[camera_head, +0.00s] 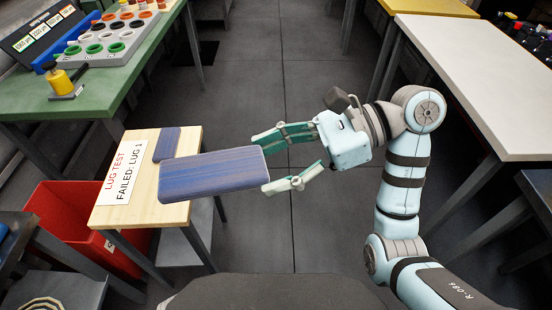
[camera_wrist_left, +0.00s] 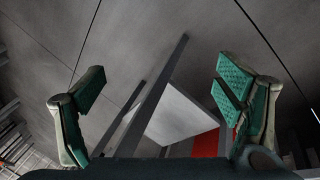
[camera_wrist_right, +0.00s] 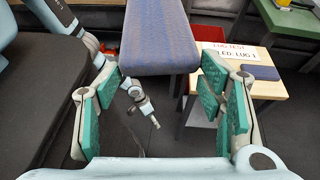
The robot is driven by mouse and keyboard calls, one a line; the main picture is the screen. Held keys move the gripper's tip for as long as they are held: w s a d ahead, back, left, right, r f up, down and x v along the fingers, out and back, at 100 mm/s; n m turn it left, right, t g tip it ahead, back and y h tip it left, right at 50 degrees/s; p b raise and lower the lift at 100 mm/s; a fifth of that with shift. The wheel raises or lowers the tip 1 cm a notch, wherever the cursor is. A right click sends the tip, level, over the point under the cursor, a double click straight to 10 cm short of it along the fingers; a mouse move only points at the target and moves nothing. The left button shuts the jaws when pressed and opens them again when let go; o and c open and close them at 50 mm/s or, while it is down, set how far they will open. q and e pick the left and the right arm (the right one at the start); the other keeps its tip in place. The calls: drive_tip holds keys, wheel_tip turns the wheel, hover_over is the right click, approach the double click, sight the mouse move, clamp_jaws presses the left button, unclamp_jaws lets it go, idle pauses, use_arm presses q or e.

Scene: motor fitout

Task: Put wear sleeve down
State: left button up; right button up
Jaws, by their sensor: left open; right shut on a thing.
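The wear sleeve (camera_head: 212,174) is a flat blue, finely patterned piece. In the head view it is held out to the left by my right gripper (camera_head: 261,166), whose fingers are shut on its right end. The sleeve looks level and overlaps the wooden table's right part in the picture; the gap beneath it cannot be judged. In the right wrist view the sleeve (camera_wrist_right: 160,38) extends away from between the fingertips. My left gripper (camera_wrist_left: 162,85) is open and empty in the left wrist view, with floor and table legs beyond it.
The wooden table (camera_head: 180,212) bears a "LUG TEST / FAILED: LUG 1" paper (camera_head: 122,180) and a smaller blue piece (camera_head: 166,144). A red bin (camera_head: 70,215) stands beside it. A green bench (camera_head: 125,88) with parts is behind left. A white table (camera_head: 485,80) is at right.

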drive_tip(key=w+r+m+t, duration=0.3)
drive_tip(key=w+r, duration=0.1)
drive_tip(key=r, duration=0.5)
drive_tip(key=w+d+m+t+h, duration=0.2)
drive_tip(key=w+d+m+t, duration=0.3)
drive_tip(key=d, duration=0.6)
use_arm(q)
drive_tip(key=s+a+f+m+g+y, duration=0.1)
drive_tip(key=s+m, duration=0.3)
drive_tip(key=s, duration=0.7)
drive_tip(key=s+a+f+m+g+y, duration=0.1)
drive_tip(key=s+a+f+m, duration=0.2)
drive_tip(key=s, duration=0.8)
drive_tip(key=shift+s+a+m+g+y, duration=0.3)
drive_tip(key=shift+a+m, duration=0.1)
drive_tip(key=shift+m, duration=0.5)
use_arm(e)
drive_tip(key=s+d+f+t, duration=0.1)
drive_tip(key=s+d+f, duration=0.2)
drive_tip(key=f, duration=0.5)
drive_tip(key=s+d+f+m+t, duration=0.1)
drive_tip(key=s+d+f, duration=0.3)
drive_tip(key=f, duration=0.5)
drive_tip(key=shift+s+d, duration=0.3)
drive_tip(key=shift+s, duration=0.6)
